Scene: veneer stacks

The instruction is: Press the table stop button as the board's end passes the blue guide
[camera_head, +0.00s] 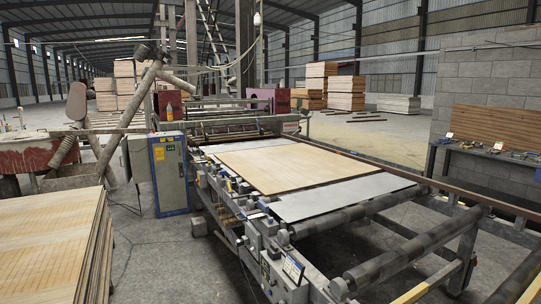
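A light wooden board (285,168) lies flat on the grey metal table (345,197) of the roller line. Its near end rests on the table plate, short of the dark rollers (415,246). Several small fittings, some bluish, line that rail, and I cannot tell which is the blue guide. The stop button is too small to make out for sure. Neither of my grippers is in view.
A stack of veneer sheets (50,245) stands at the front left. A grey and blue cabinet (169,174) stands left of the line. A bench with tools (490,150) is at the right by a block wall. Concrete floor is clear between the stack and the line.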

